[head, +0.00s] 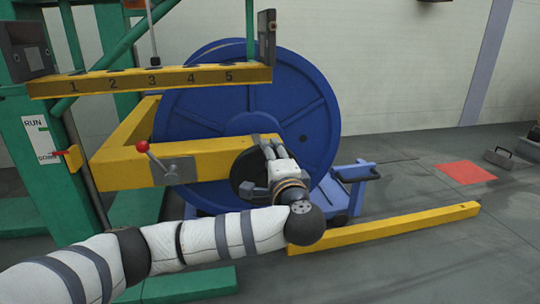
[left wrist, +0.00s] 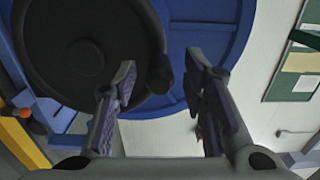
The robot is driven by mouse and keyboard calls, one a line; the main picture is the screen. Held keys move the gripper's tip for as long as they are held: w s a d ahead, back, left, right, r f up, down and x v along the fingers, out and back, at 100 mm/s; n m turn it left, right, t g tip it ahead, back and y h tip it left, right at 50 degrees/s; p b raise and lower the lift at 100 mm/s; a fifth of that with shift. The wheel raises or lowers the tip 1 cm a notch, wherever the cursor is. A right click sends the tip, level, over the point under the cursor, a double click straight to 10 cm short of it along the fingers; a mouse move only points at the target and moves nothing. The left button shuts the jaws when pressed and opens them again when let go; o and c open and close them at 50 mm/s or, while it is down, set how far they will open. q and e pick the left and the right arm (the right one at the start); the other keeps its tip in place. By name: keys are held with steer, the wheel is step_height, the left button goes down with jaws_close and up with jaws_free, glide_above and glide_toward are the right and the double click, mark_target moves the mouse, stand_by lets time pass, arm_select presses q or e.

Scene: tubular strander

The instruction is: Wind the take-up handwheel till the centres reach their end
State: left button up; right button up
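The take-up handwheel (head: 241,170) is a black disc at the end of the yellow beam (head: 160,161), partly hidden behind my left gripper (head: 272,148) in the head view. In the left wrist view the handwheel (left wrist: 75,35) fills the upper left. A dark knob (left wrist: 160,73) stands at its right rim, between the lines of my two fingers. My left gripper (left wrist: 162,95) is open, with a wide gap and nothing clamped in it. I cannot tell whether a finger touches the knob. The centres are not clearly visible. My right gripper is not in view.
A large blue reel (head: 305,105) stands behind the beam. A red-knobbed lever (head: 142,147) sits on the beam, and a numbered yellow rail (head: 150,79) runs above. A blue trolley (head: 352,180) and a yellow floor bar (head: 400,226) lie right. Floor beyond is mostly clear.

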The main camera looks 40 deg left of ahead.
arm_select(q)
steer(key=v, duration=1.1)
steer(key=shift+a, duration=0.1)
